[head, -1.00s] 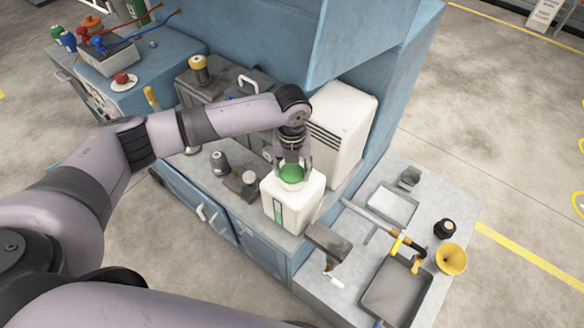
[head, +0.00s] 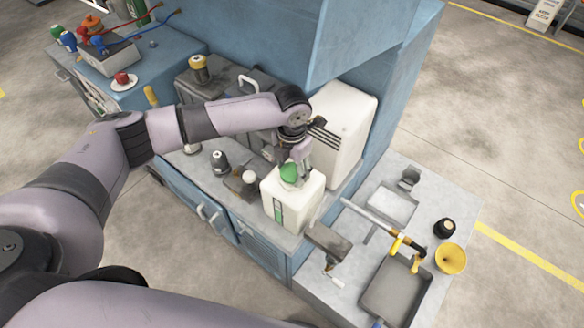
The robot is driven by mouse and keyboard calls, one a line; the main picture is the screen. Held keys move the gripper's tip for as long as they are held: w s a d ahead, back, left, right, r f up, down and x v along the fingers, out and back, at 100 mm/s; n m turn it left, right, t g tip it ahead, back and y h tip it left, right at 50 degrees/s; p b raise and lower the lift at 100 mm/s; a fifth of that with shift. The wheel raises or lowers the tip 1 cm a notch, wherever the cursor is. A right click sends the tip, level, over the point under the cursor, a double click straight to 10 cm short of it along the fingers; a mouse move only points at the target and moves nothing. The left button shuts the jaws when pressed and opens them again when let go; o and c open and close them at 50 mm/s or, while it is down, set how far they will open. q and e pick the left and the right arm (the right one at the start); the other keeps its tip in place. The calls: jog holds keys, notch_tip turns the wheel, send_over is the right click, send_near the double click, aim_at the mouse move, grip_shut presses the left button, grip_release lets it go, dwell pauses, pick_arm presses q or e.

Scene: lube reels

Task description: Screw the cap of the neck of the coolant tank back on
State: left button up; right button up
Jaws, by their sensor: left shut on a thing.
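The coolant tank (head: 284,208) is a white box-shaped tank with a green level strip on its front, standing on the grey bench top. The green cap (head: 289,172) is at the top of the tank, over its neck. My left gripper (head: 293,167) comes down from above and is shut on the cap. The neck is hidden under the cap, so I cannot tell how far down the cap sits. My right gripper is not in view.
A white louvred unit (head: 341,134) stands close behind the tank. A bench vise (head: 327,243) is at the front right. The right bench holds a grey tray (head: 395,290) and a yellow funnel (head: 451,258). Small bottles (head: 219,162) stand left of the tank.

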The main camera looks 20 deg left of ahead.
pick_arm(q)
jog(key=shift+f+m, duration=0.1)
jog(key=shift+m, duration=0.9)
jog(key=shift+s, duration=0.1)
jog(key=o, duration=1.3)
jog(key=shift+o, duration=0.5)
jog(key=shift+o, duration=1.1)
jog(key=shift+r, duration=0.2)
